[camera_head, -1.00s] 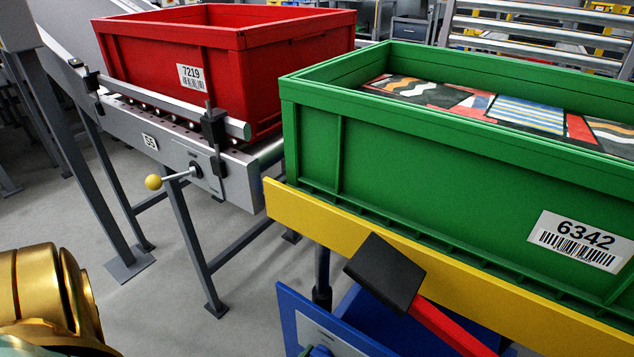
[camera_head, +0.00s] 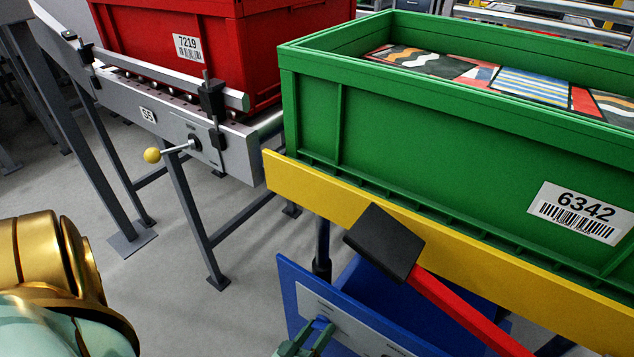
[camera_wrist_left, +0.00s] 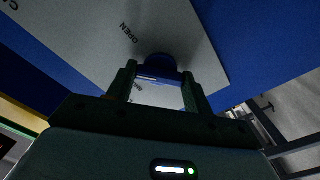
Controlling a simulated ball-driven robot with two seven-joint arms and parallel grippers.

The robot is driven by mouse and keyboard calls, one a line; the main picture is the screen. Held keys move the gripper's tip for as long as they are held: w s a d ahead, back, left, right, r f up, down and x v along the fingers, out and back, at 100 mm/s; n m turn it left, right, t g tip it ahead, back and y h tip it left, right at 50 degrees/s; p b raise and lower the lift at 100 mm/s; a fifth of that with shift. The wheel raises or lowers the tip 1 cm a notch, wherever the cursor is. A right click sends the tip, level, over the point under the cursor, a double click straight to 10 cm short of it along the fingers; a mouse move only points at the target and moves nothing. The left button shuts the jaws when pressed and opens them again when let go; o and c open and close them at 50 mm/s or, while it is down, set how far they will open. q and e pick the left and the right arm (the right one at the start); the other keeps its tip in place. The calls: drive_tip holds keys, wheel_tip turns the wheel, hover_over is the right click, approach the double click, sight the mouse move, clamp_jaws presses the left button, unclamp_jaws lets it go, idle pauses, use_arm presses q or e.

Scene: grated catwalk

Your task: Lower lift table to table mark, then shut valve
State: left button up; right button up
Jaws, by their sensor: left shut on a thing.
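The lift table's yellow edge (camera_head: 420,245) carries a green crate (camera_head: 400,140) labelled 6342, which holds patterned flat items. The yellow edge starts beside the end of the conveyor. Below it, a blue panel with a light plate (camera_head: 335,325) bears the valve's blue knob (camera_head: 321,323). My left gripper (camera_head: 303,340) is at this knob, at the bottom of the head view. In the left wrist view its two dark green fingers (camera_wrist_left: 157,88) are closed on the blue knob (camera_wrist_left: 158,64), under the printed word OPEN. I cannot make out a table mark. My right gripper is not in view.
A red crate (camera_head: 215,65) stands on a roller conveyor (camera_head: 130,98) marked S5, with a yellow-ball lever (camera_head: 153,155). A red bar (camera_head: 470,315) with a black block (camera_head: 384,242) slants before the yellow edge. Grey floor (camera_head: 150,290) is free at left.

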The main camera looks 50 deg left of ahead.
use_arm(q)
drive_tip(key=shift+s+f+n+b, duration=0.1)
drive_tip(key=shift+n+b, duration=0.3)
drive_tip(key=shift+n, duration=4.6)
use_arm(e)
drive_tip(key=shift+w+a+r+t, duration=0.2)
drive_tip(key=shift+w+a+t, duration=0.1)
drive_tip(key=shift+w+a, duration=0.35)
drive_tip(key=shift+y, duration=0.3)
use_arm(q)
drive_tip(key=o, duration=1)
